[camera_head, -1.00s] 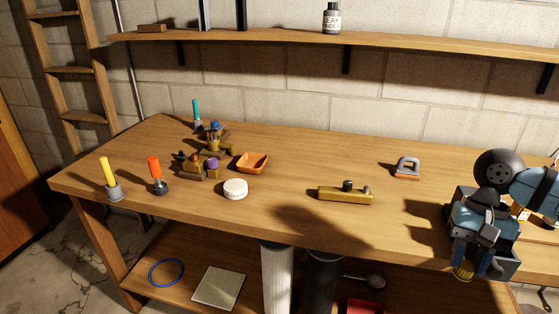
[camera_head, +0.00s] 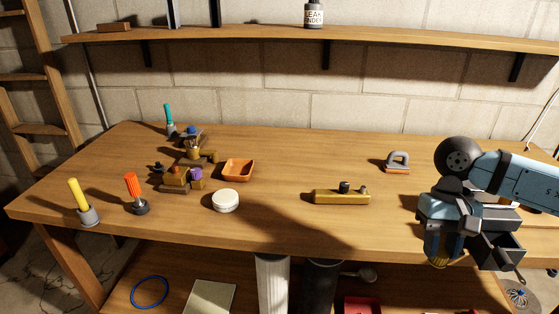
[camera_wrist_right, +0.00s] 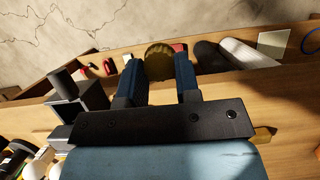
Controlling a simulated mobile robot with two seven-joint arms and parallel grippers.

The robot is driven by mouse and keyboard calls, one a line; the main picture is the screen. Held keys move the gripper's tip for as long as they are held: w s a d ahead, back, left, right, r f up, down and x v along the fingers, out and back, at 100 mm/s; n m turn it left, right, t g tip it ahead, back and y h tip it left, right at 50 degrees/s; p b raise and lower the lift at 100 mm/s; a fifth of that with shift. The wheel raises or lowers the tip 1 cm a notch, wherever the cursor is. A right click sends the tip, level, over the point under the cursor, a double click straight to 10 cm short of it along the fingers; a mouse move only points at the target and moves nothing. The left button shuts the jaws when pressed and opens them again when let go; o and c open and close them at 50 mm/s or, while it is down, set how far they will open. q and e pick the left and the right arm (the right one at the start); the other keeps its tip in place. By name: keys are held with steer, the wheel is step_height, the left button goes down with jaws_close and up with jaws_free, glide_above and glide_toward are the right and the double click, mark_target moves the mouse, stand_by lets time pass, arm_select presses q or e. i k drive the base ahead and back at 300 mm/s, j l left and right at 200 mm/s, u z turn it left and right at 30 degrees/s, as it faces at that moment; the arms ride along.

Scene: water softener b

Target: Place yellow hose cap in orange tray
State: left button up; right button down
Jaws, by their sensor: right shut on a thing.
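The orange tray (camera_head: 238,171) is a small, square, empty dish on the workbench, left of the middle in the head view. My right gripper (camera_head: 441,250) is at the front right of the bench, far to the right of the tray. It is shut on the yellow hose cap (camera_wrist_right: 159,60), a ribbed, round, dull yellow piece between the two blue fingers in the right wrist view. In the head view only a small yellow bit of the cap (camera_head: 438,263) shows under the fingers. My left gripper is not in view.
A white round tub (camera_head: 225,200) stands in front of the tray. A brass bar-like piece (camera_head: 342,197) lies between tray and gripper. A grey-handled tool (camera_head: 397,162) stands at the back right.

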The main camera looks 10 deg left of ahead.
mark_target(239, 174)
steer(key=i+j, duration=0.15)
steer(key=j, duration=0.3)
steer(key=i+j, duration=0.1)
steer(key=j, duration=0.35)
steer(key=i+j, duration=0.15)
steer(key=j, duration=0.25)
steer(key=i+j, duration=0.1)
steer(key=j, duration=0.35)
steer(key=i+j, duration=0.15)
steer(key=j, duration=0.3)
steer(key=z, duration=0.05)
